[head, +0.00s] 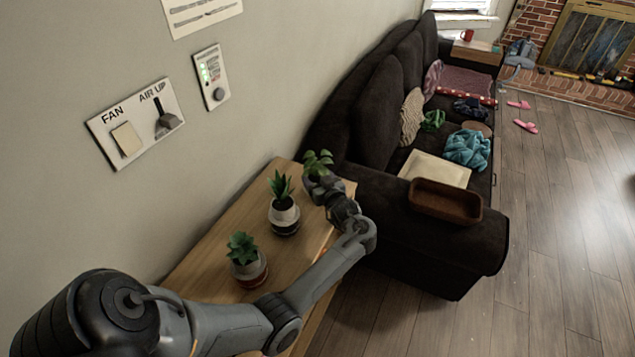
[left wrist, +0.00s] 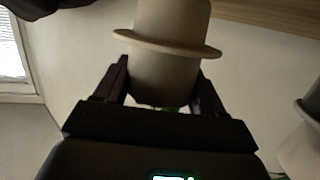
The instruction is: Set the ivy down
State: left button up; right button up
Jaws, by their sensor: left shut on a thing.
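The ivy (head: 317,160) is a small plant with broad green leaves at the far end of the wooden table (head: 215,240). My left gripper (head: 318,185) is at its pot and hides most of it in the head view. In the left wrist view, the pale pot (left wrist: 165,75) with a flared rim sits between the two dark fingers, which are shut on it. The pot shows upside down there, with a bit of green near the gripper's body. Its base is cut off, so I cannot tell whether it touches the table. My right gripper is not in view.
Two other potted succulents, a middle one (head: 284,217) and a nearer one (head: 247,262), stand on the table. A dark sofa (head: 430,235) with a brown tray (head: 446,201) on its arm lies beyond. The wall with a fan switch panel (head: 135,124) borders the table's left side.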

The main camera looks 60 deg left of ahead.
pick_arm(q)
jog(key=shift+f, duration=0.4)
jog(key=shift+f, duration=0.2)
jog(key=o, duration=1.2)
jog(key=shift+r, duration=0.2)
jog(key=shift+d, duration=0.2)
jog(key=p+v, duration=0.2)
jog(key=v, duration=0.9)
jog(key=shift+d, duration=0.3)
